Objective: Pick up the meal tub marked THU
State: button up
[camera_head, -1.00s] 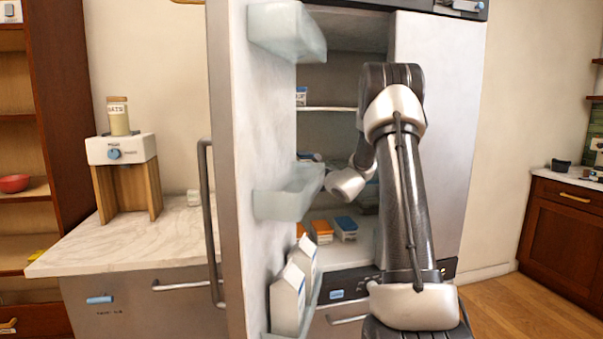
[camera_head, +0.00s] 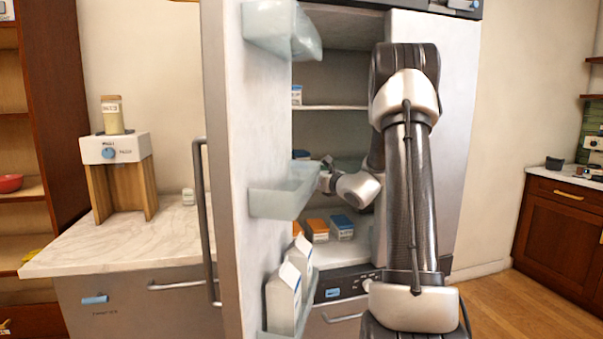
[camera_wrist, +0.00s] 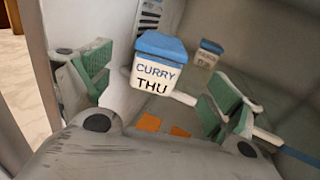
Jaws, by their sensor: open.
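The meal tub (camera_wrist: 158,78) has a blue lid and a white front reading CURRY THU. It stands ahead in the wrist view, a little tilted in the picture. My gripper (camera_wrist: 158,88) is open, with one green-padded finger left of the tub and the other to its right. The tub looks farther in than the fingertips, and I see no contact. In the head view my gripper (camera_head: 327,178) is inside the fridge at middle-shelf height, partly behind the door bin. I cannot make out the THU tub for sure there.
Another blue-lidded tub (camera_wrist: 208,52) stands farther back to the right. Orange-lidded (camera_head: 317,228) and blue-lidded (camera_head: 342,227) tubs sit on the lower shelf. The open fridge door (camera_head: 245,110), with bins (camera_head: 283,198) and cartons (camera_head: 284,298), stands close on the left.

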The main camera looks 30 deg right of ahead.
jog(key=shift+s+d, duration=0.2)
jog(key=shift+s, duration=2.1)
jog(key=shift+m+h, duration=0.3)
jog(key=shift+h, duration=0.2)
jog(key=w, duration=0.5)
jog(key=w+r, duration=0.1)
jog(key=w, duration=0.4)
jog(key=w+a, duration=0.1)
jog(key=w, duration=0.4)
jog(key=shift+a+r, duration=0.1)
jog(key=shift+r, duration=0.1)
jog(key=c, duration=1.3)
jog(key=shift+c, duration=0.2)
jog(key=shift+r, duration=0.15)
